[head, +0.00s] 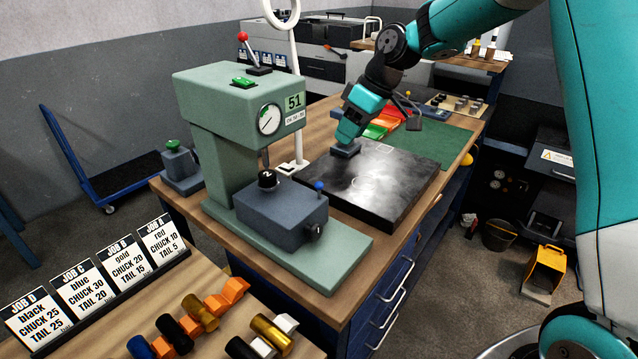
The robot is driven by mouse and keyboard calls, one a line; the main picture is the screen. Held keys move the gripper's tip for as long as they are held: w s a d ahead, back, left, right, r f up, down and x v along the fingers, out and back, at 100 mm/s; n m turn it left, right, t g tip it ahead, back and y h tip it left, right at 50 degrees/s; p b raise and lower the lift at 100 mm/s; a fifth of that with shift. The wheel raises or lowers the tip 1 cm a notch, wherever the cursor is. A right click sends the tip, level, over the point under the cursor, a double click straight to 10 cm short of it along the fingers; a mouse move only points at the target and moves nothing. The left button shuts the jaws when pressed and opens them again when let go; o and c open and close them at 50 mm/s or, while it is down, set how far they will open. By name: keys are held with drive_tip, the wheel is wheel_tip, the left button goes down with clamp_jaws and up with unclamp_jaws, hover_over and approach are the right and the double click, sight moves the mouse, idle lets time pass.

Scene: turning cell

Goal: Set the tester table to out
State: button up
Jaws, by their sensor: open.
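The hardness tester (225,115) is a green machine with a dial gauge and a "51" label, standing on the workbench. Its table (285,222) is a blue-grey block on the tester's green base, below the head. A small lever with a blue knob (319,187) stands at the block's right side. A black round piece (268,178) sits on top of the block, beneath the spindle. My gripper (346,150) points down above the far left part of the black plate, behind and right of the tester table and apart from it. Its fingertips are small and hard to make out.
A black surface plate (390,195) lies right of the tester. A white upright post (295,100) stands behind it. A red-knobbed lever (243,38) tops the tester. A green-knobbed block (178,165) stands left.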

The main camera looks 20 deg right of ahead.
sight(319, 182)
drive_tip(key=p+x, duration=0.4)
drive_tip(key=x, duration=1.1)
drive_tip(key=shift+a+f, duration=0.15)
drive_tip(key=shift+s, duration=0.1)
clamp_jaws()
